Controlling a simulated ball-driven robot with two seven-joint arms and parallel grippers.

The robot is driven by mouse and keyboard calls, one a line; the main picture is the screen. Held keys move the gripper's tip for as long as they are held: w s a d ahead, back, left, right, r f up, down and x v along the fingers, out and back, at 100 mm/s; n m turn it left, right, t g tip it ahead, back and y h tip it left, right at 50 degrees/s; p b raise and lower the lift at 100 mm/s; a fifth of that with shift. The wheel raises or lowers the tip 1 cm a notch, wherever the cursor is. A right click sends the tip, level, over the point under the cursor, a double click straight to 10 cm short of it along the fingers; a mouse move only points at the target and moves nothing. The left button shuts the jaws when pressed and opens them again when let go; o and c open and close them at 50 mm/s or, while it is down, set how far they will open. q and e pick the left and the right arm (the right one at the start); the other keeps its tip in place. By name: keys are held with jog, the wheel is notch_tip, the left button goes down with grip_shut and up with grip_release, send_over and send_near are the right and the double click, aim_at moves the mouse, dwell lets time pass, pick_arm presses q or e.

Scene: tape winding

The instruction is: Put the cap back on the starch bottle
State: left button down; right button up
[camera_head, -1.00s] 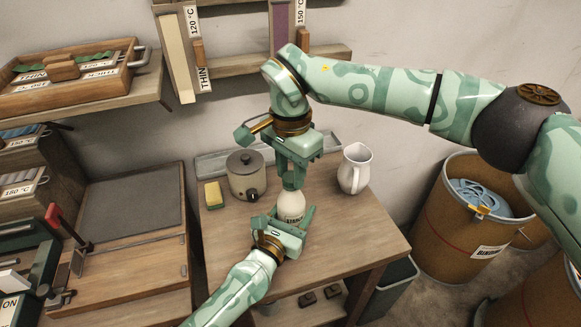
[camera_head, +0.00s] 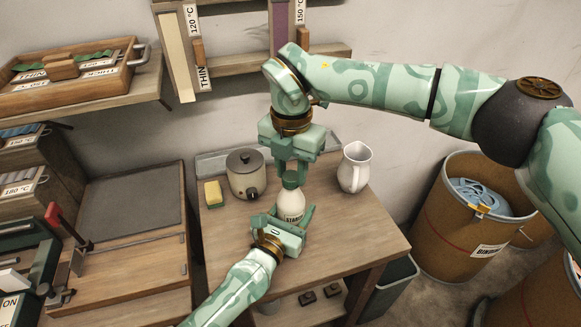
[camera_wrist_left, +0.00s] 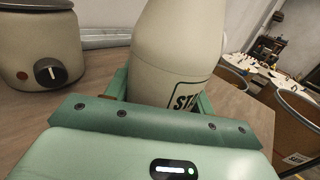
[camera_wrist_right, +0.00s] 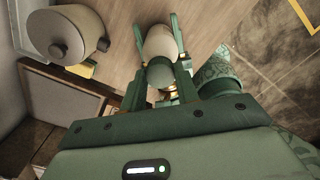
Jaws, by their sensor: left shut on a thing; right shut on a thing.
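The starch bottle (camera_head: 291,205) is cream white with a partly hidden dark label and stands upright at the table's front middle. My left gripper (camera_head: 282,219) is shut around its body from the front. The bottle also fills the middle of the left wrist view (camera_wrist_left: 178,50). The green cap (camera_head: 291,180) is at the top of the bottle, in line with it. My right gripper (camera_head: 292,168) points down from above and is shut on the cap. In the right wrist view the cap (camera_wrist_right: 160,73) lies between the fingers against the bottle (camera_wrist_right: 160,42). I cannot tell how tightly it sits.
A cream pot with a dark lid (camera_head: 246,175) and a yellow-green sponge (camera_head: 213,194) stand left of the bottle. A white pitcher (camera_head: 355,167) stands to the right. A grey tray (camera_head: 215,163) lies along the back. The table's right front (camera_head: 365,230) is clear.

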jog(key=m, duration=0.6)
jog(key=shift+d, duration=0.1)
jog(key=m, duration=0.3)
jog(key=shift+m, duration=0.3)
jog(key=m, duration=1.1)
jog(key=shift+s, duration=0.1)
jog(key=o, duration=0.9)
jog(key=shift+s+r, duration=0.1)
jog(key=shift+r, duration=2.15)
jog(key=shift+c, duration=0.2)
